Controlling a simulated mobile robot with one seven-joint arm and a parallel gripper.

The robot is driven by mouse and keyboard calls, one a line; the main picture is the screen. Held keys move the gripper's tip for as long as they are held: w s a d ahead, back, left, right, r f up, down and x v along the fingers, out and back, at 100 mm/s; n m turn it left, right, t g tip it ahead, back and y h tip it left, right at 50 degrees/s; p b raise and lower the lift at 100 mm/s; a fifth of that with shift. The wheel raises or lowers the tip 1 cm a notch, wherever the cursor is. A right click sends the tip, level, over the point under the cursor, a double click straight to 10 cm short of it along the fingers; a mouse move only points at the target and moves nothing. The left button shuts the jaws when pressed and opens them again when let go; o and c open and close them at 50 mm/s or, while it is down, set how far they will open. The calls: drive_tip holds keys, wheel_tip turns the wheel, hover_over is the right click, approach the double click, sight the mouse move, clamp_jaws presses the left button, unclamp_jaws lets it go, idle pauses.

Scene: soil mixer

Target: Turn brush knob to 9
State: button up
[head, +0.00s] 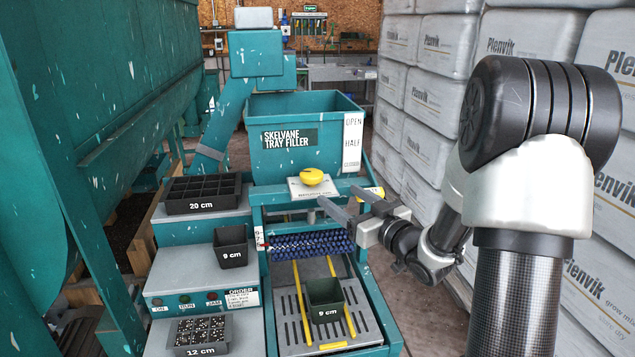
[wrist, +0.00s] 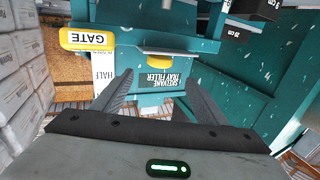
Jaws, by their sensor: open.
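A round yellow knob (head: 311,176) sits on a white plate (head: 305,190) at the front of the teal tray filler. The plate's lettering and the knob's setting are too small to read. Below it is the blue brush roller (head: 312,245), with a small white scale (head: 259,238) at its left end. My gripper (head: 338,197) is open and empty, just right of and in front of the knob, apart from it. In the wrist view the yellow knob (wrist: 160,65) shows upside down beyond and between the open fingers (wrist: 154,76).
A yellow GATE handle (wrist: 87,39) is close to my gripper. The hopper (head: 303,140) rises behind the knob. A 9 cm pot (head: 325,300) stands on the slotted bed below. Sample trays stand on steps at left. Stacked white bags (head: 425,100) line the right side.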

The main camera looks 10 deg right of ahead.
sight(317, 181)
drive_tip(key=x, duration=1.1)
drive_tip(key=shift+w+b, duration=0.25)
drive_tip(key=shift+b, duration=0.1)
drive_tip(key=c, duration=1)
drive_tip(key=shift+a+f+h+b, duration=0.1)
drive_tip(key=shift+h+b, duration=0.2)
drive_tip(key=shift+b, duration=0.15)
